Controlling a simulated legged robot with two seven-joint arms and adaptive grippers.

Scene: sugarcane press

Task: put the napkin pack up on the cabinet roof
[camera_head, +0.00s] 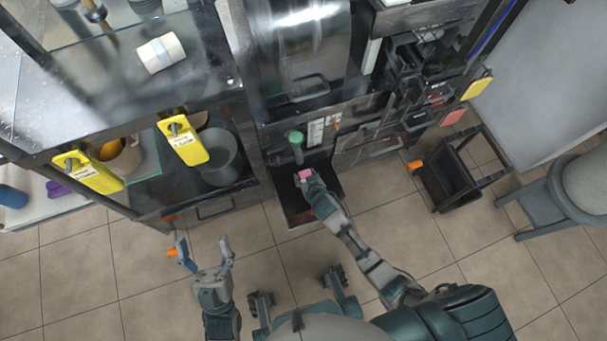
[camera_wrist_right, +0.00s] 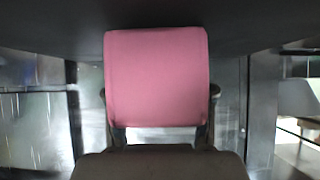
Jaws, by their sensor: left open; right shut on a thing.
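The pink napkin pack (camera_head: 306,174) is in my right gripper (camera_head: 307,180), over the dark open recess at the lower middle of the steel machine. In the right wrist view, the pink pack (camera_wrist_right: 158,75) stands between the two fingers, with a white strip at its lower edge. My left gripper (camera_head: 204,253) is open and empty, above the tiled floor in front of the left cabinet. The shiny steel top (camera_head: 300,25) of the middle unit is higher in the head view. I cannot tell which surface is the cabinet roof.
A white roll-shaped pack (camera_head: 161,53) lies on the left glossy top. Yellow tags (camera_head: 183,140) hang along its front, near a grey pot (camera_head: 219,158). A green knob (camera_head: 295,137) stands close to my right gripper.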

